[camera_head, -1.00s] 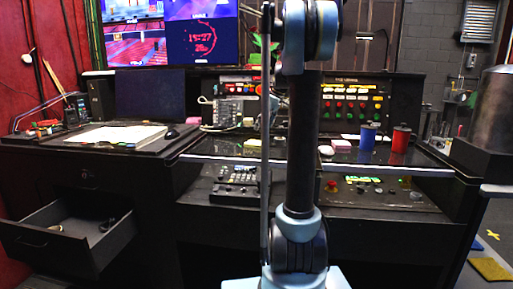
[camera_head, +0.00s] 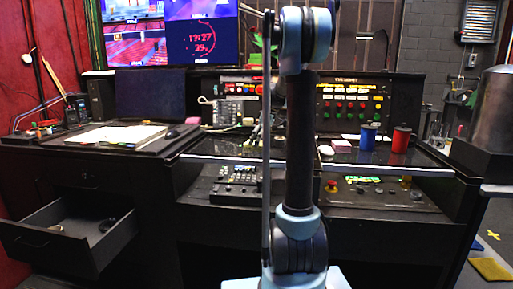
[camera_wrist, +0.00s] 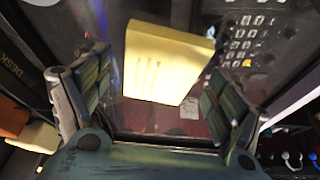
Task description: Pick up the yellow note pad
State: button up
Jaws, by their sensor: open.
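The yellow note pad (camera_wrist: 165,62) is a pale yellow block with faint lines on its top. It lies a little tilted on a dark glossy surface in the wrist view. My gripper (camera_wrist: 157,76) is open, with one finger on each side of the pad in the picture. The pad shows between and beyond the fingertips, and neither finger visibly touches it. How far the gripper is above it I cannot tell. In the head view my arm hides most of that area, and I cannot make out the pad there.
A keypad (camera_wrist: 248,38) is close to the pad's right in the wrist view. On the console stand a blue spool (camera_head: 367,138) and a red spool (camera_head: 400,140). An open drawer (camera_head: 70,240) juts out at left.

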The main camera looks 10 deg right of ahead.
jog(key=c, duration=1.2)
jog(key=shift+o, duration=0.2)
